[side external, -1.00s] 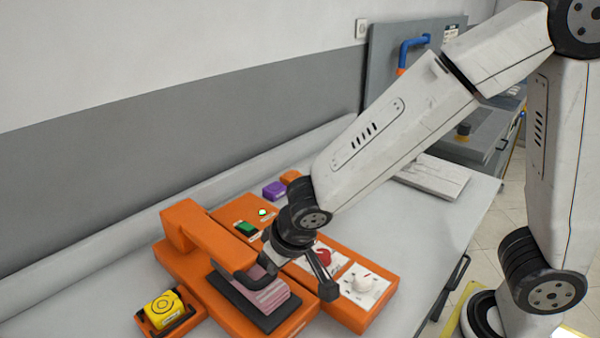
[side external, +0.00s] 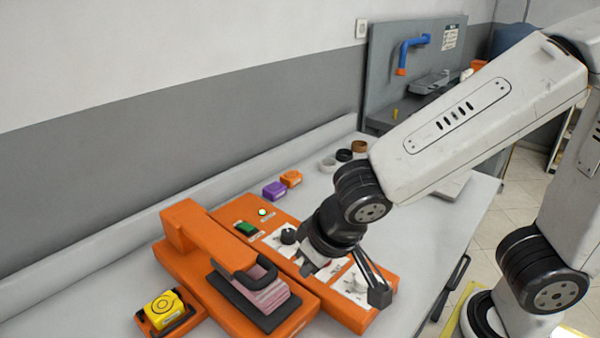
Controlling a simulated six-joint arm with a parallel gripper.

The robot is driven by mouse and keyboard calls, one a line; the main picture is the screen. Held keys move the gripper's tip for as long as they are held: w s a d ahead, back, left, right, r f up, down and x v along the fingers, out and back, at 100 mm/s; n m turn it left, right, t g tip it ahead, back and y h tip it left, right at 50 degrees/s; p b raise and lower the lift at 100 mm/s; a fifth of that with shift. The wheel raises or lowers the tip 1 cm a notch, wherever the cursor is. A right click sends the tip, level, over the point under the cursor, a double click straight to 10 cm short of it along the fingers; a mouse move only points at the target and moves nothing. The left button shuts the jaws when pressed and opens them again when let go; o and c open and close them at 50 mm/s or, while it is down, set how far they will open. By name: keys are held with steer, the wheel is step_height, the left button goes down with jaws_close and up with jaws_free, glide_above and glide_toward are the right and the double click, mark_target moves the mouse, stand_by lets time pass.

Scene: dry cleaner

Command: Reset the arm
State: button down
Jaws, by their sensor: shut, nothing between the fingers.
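My gripper (side external: 307,269) is at the end of my arm, pointing down over the white dial plates of the orange control panel (side external: 364,318). It is shut and holds nothing. The arm hides part of the panel, and I cannot tell whether the fingertips touch it. To the left of the gripper, folded pink cloth (side external: 266,290) lies in the orange press, under its dark handle.
The orange press (side external: 186,258) stands left of the panel. A yellow device (side external: 163,308) sits at its front left. Purple (side external: 274,190) and orange (side external: 291,178) blocks and several rings lie behind.

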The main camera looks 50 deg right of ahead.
steer(key=shift+s, duration=0.15)
stand_by(0.3)
steer(key=d+f+g, duration=0.1)
steer(key=d+f, duration=0.3)
steer(key=d, duration=0.3)
steer(key=w+d+f+g, duration=0.1)
steer(key=d+f, duration=0.2)
steer(key=d, duration=0.5)
steer(key=shift+d+f, duration=0.15)
steer(key=shift+f, duration=0.2)
steer(key=shift+w, duration=0.15)
stand_by(2.1)
